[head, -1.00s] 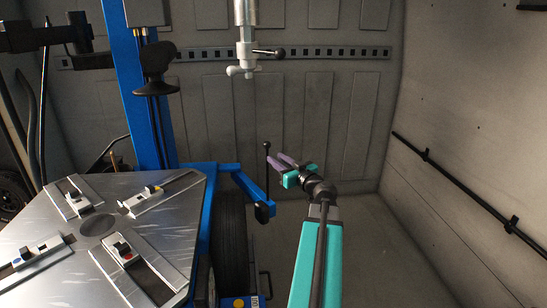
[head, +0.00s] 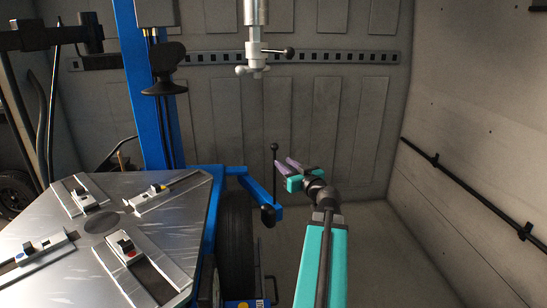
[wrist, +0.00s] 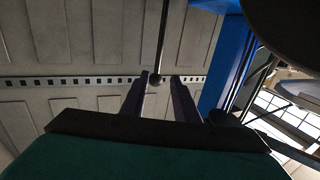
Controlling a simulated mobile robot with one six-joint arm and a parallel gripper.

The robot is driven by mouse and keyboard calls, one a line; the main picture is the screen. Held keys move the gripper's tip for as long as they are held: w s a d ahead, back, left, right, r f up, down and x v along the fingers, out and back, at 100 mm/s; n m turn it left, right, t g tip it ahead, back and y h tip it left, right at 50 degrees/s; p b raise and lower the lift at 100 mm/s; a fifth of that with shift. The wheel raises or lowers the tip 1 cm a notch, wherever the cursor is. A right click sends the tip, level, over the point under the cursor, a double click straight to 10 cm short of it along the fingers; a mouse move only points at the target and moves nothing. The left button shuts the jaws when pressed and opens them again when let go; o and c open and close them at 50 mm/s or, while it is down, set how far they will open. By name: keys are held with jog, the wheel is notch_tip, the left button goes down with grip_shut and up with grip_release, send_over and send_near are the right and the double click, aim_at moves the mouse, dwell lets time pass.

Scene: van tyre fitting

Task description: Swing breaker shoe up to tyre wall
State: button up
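The breaker arm (head: 252,190) is a blue bar reaching out right of the tyre machine, with a small black shoe (head: 267,215) at its end. A thin upright lever (head: 275,172) with a black ball knob (head: 274,147) rises from it. The dark tyre (head: 235,250) stands upright left of the shoe, apart from it. My gripper (head: 284,162) has its purple fingers spread, just right of the lever and a little below the knob. In the wrist view the knob (wrist: 156,80) appears at the open fingertips (wrist: 163,76); contact cannot be told.
The steel turntable (head: 70,250) with sliding clamps fills the left. The blue column (head: 150,100) stands behind it. A mount spindle (head: 256,55) with a lever hangs above. Ribbed wall panels lie behind, and a railed wall (head: 470,200) at right. Floor at right is clear.

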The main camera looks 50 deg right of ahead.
aim_at(275, 153)
jog(key=h+b, duration=0.1)
jog(key=a+m+g+h+b, duration=0.1)
jog(key=b, duration=0.1)
jog(key=shift+r+m+b, duration=0.15)
jog(key=shift+m+b, duration=0.15)
jog(key=shift+d, duration=0.1)
jog(key=shift+w, duration=0.15)
jog(key=x, duration=1.3)
jog(key=shift+w+d+p, duration=0.2)
jog(key=shift+d+p, duration=0.05)
jog(key=shift+p, duration=0.2)
jog(key=shift+r, duration=0.15)
grip_shut()
